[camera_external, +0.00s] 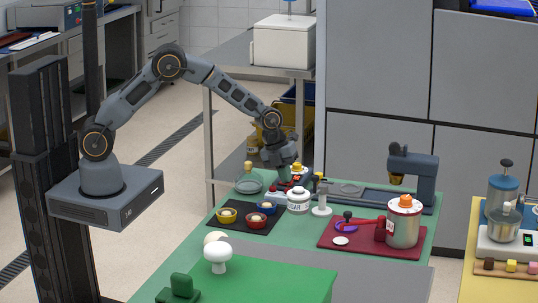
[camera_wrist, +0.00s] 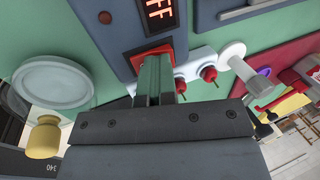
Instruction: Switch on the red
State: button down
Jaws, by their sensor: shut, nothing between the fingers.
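In the wrist view a dark blue-grey panel carries a red switch (camera_wrist: 168,48) and a black display (camera_wrist: 157,12) with red letters, of which "FF" shows. The two fingers of my gripper (camera_wrist: 154,62) are shut with nothing between them. Their tips are over the red switch and hide much of it; I cannot tell if they touch it.
Two small red knobs (camera_wrist: 208,74) on a white base lie just right of my fingers.

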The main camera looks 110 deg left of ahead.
jog(key=shift+s, duration=0.55)
jog(key=b+v, duration=0.1)
jog(key=v, duration=1.3)
jog(key=shift+s, duration=0.4)
jog(key=shift+f, duration=0.2)
jog(key=w+b, duration=0.1)
jog(key=b, duration=0.2)
jog(key=shift+w+r+t, duration=0.2)
jog(key=shift+t, duration=0.2)
